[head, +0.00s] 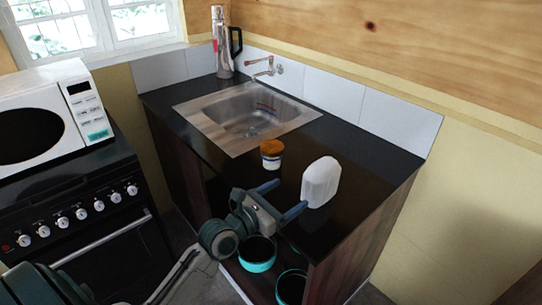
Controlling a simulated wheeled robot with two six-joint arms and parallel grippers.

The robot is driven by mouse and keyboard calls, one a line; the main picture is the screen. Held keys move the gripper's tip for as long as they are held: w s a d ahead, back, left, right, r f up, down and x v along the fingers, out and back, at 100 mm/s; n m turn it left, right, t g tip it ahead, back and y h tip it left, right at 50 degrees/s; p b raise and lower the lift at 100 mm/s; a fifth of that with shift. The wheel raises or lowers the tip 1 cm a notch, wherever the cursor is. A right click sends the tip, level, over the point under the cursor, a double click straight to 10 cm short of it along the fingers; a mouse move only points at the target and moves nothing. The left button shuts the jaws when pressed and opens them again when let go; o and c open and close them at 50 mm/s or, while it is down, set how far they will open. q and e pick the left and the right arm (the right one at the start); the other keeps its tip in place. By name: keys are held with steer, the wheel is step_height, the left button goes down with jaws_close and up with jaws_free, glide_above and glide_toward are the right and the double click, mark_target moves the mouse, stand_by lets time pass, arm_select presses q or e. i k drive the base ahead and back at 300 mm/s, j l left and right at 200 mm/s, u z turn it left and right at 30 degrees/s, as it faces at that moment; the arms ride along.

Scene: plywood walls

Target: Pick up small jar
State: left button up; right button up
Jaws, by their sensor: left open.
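A small jar (271,155) with an orange-brown lid and a pale body stands upright on the black counter, just in front of the sink. My left gripper (286,198) is open, with its two blue-grey fingers apart. It is in front of the jar and nearer to me, at about the counter's front edge. In the picture one finger points toward the jar and the other toward a white rounded container (321,182). I see nothing between the fingers. My right gripper is not in view.
A steel sink (205,122) with a tap (264,70) lies behind the jar, and a tall flask (223,45) stands at the back. A microwave (62,112) sits on the stove at left. Teal pots (257,265) sit below the counter. The counter's right part is clear.

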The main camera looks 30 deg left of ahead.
mark_target(270, 164)
steer(key=i+u, duration=0.4)
steer(key=u, duration=0.15)
steer(key=i+l+u, duration=0.25)
steer(key=i+j, duration=0.05)
